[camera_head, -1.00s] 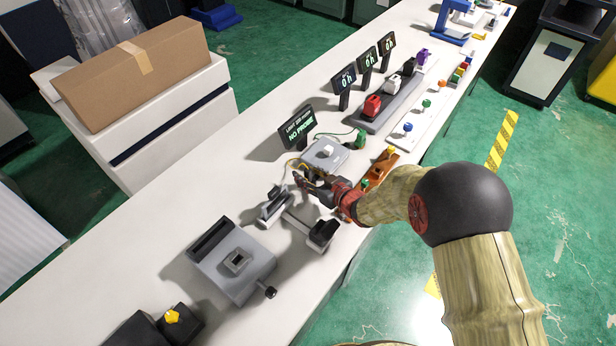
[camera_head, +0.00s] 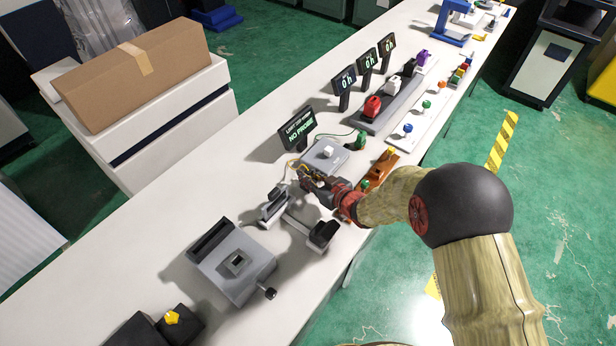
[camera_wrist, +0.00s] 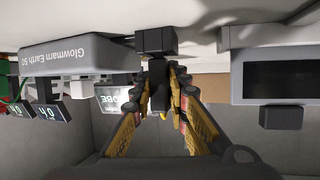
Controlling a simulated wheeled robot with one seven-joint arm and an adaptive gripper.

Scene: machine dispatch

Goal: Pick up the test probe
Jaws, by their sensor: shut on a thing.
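My gripper (camera_head: 308,177) is over the white bench, at the near edge of a grey instrument box (camera_head: 325,152). In the wrist view my gripper (camera_wrist: 161,76) has its two fingers closed around a dark upright piece, the test probe (camera_wrist: 158,88). A black block (camera_wrist: 156,40) is at its far end; I cannot tell whether it is part of the probe. In the head view the fingers largely hide the probe. A screen (camera_head: 298,132) behind the box reads NO PROBE.
A grey stand (camera_head: 273,207) with a black-ended arm and a grey fixture (camera_head: 232,262) stand close in front. An orange block (camera_head: 378,170) with coloured knobs lies right of the gripper. Three small displays and a rack of coloured pieces stand farther back.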

